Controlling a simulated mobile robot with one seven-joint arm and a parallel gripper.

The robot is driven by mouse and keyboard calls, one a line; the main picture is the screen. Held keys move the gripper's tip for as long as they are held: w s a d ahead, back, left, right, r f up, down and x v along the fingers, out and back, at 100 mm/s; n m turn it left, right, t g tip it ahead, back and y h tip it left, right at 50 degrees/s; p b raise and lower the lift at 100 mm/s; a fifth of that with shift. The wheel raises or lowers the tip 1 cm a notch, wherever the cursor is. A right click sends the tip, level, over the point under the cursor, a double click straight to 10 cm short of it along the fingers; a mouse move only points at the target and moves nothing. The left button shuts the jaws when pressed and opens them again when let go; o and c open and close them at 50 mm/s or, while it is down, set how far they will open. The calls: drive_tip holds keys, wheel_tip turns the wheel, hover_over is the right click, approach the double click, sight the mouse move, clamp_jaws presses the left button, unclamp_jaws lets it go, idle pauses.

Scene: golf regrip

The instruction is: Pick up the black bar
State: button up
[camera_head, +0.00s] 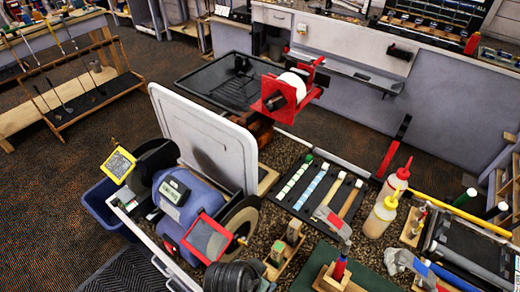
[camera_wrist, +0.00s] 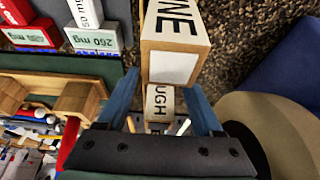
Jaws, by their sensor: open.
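My gripper (camera_wrist: 162,80) shows in the wrist view, its two blue fingers apart. A pale wooden block lettered "NE" (camera_wrist: 175,40) lies beyond and partly between the fingertips; a second block lettered "UGH" (camera_wrist: 160,102) shows between the fingers. I cannot tell whether either touches a finger. No single black bar is plain to me. In the head view a narrow upright piece, black above (camera_head: 403,127) and red below, stands at the bench's back edge; I cannot tell if it is the bar. I cannot make out my gripper in the head view.
The blue bench grinder (camera_head: 190,210) stands left of two small blocks (camera_head: 276,252). A dark tray (camera_head: 330,212) holds pale strips and handles. Squeeze bottles (camera_head: 383,213) stand to its right, a hammer (camera_head: 333,222) in front. The white panel (camera_head: 205,140) rises behind the grinder.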

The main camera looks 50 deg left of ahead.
clamp_jaws()
drive_tip(key=shift+r, duration=0.1)
idle(0.4)
